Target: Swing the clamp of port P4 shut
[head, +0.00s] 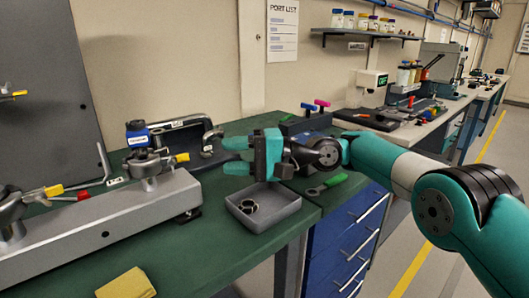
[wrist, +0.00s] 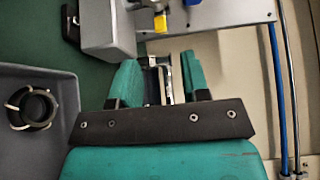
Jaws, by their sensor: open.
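A grey metal rail (head: 110,222) with clamped ports runs along the left of the green bench. The nearer right port (head: 150,166) has a metal clamp with a yellow-tipped handle (head: 182,157) and a blue-banded black cap (head: 137,133) above it. Another clamp (head: 12,212) with red and yellow handle tips stands farther left. I cannot read which port is P4. My gripper (head: 230,156) is open, right of the rail and apart from it, fingers pointing left. In the wrist view, the fingers (wrist: 159,70) point toward the rail end (wrist: 106,28) and a yellow tip (wrist: 160,22).
A grey tray (head: 264,218) holding dark rings stands below my gripper; a ring (wrist: 32,107) shows in the wrist view. A black curved bracket (head: 185,125) lies behind the rail. A yellow cloth (head: 125,284) lies in front. A green-handled tool (head: 334,181) lies right of the tray.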

